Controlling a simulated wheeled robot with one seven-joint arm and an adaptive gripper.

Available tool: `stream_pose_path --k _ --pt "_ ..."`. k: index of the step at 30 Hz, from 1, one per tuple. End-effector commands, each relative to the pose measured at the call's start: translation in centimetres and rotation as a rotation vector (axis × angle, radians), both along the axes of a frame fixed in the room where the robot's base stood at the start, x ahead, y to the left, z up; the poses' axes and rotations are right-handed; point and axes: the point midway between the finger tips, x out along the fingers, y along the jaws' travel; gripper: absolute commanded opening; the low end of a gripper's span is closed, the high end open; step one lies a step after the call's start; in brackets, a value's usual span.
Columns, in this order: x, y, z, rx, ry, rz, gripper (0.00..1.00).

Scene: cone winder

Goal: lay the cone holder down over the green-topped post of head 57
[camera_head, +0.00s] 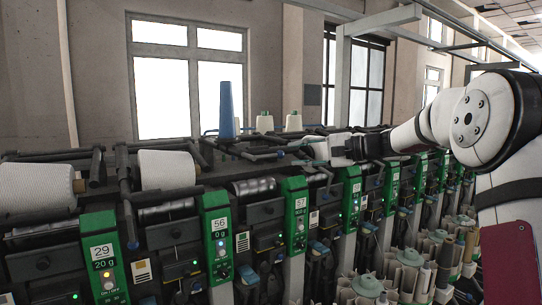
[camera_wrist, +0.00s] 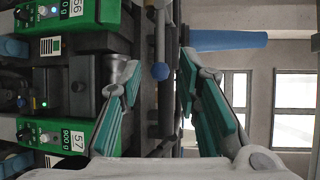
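Head 57's green-topped post (camera_head: 296,215) stands in the middle of the machine row; its green panel, marked 57, also shows at lower left in the wrist view (camera_wrist: 70,137). The cone holder appears as dark bars (camera_head: 250,156) behind and above the post, with a blue ball knob (camera_wrist: 160,71) on a dark arm. My gripper (camera_head: 303,155) reaches in from the right above head 57. In the wrist view its green-padded fingers (camera_wrist: 160,60) are spread, with the knob between the tips and visible gaps on both sides. How deep the knob sits between them is unclear.
A blue cone (camera_head: 227,110) stands upright behind the bars, left of my gripper. More green-topped heads continue right, with bobbins (camera_head: 405,270) in front.

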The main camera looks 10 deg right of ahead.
Motion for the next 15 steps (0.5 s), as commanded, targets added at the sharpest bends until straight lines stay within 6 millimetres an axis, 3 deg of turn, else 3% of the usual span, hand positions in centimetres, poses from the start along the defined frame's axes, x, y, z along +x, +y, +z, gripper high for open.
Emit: stream_pose_path --k 6,15 --pt "2.7 3.5 -0.6 0.001 0.000 0.005 0.31" --pt "5.3 6.5 -1.3 -0.001 -0.001 0.002 0.31"
